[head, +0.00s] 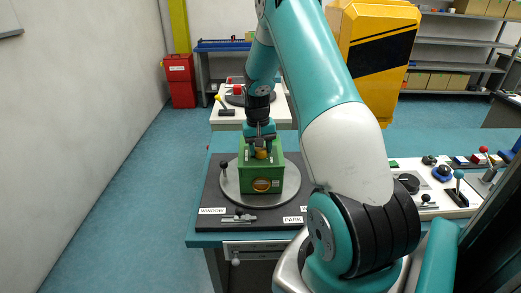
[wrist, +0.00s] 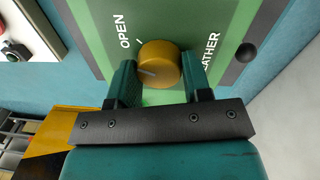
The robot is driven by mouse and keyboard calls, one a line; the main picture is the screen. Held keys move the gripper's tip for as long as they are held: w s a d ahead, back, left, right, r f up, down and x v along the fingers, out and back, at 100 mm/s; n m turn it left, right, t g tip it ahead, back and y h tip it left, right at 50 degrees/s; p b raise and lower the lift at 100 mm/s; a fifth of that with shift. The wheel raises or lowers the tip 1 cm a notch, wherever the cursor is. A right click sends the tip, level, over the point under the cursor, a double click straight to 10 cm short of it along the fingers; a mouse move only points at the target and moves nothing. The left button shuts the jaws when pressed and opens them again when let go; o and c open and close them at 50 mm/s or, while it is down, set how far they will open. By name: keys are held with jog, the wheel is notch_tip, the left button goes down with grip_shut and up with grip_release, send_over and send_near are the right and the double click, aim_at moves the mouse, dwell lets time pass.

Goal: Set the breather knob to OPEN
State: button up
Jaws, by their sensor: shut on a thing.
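The breather knob (wrist: 158,62) is a round mustard-yellow knob on a green panel (wrist: 98,22). It sits between the two fingers of my gripper (wrist: 158,80), which is shut on it. A pale line on the knob's face points roughly left in the wrist view. The word OPEN (wrist: 124,30) is printed to the knob's upper left, with a short white tick close to the knob. A finger hides part of the lettering on the right. In the head view my gripper (head: 260,150) reaches down to the top of the green box (head: 262,180).
The green box stands on a round grey plate (head: 228,188) with a small black-knobbed post (head: 224,167) at its left. WINDOW (head: 212,211) and PARK (head: 292,219) labels lie in front. A control panel (head: 437,190) with knobs and levers is at right. The floor at left is clear.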

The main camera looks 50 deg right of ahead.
jog(key=shift+w+d+r+m+b, duration=0.1)
jog(key=shift+m+b, duration=0.1)
jog(key=shift+m, duration=0.9)
jog(key=shift+w+m+b, duration=0.1)
jog(key=shift+m+b, duration=0.05)
jog(key=shift+m, duration=0.95)
jog(key=o, duration=0.9)
jog(key=shift+s, duration=0.1)
jog(key=r+b, duration=0.1)
jog(key=r, duration=0.4)
jog(key=r+b, duration=0.1)
jog(key=r, duration=0.5)
jog(key=w+r+b, duration=0.1)
jog(key=r, duration=0.5)
jog(key=shift+a+r, duration=0.2)
jog(key=shift+a, duration=0.1)
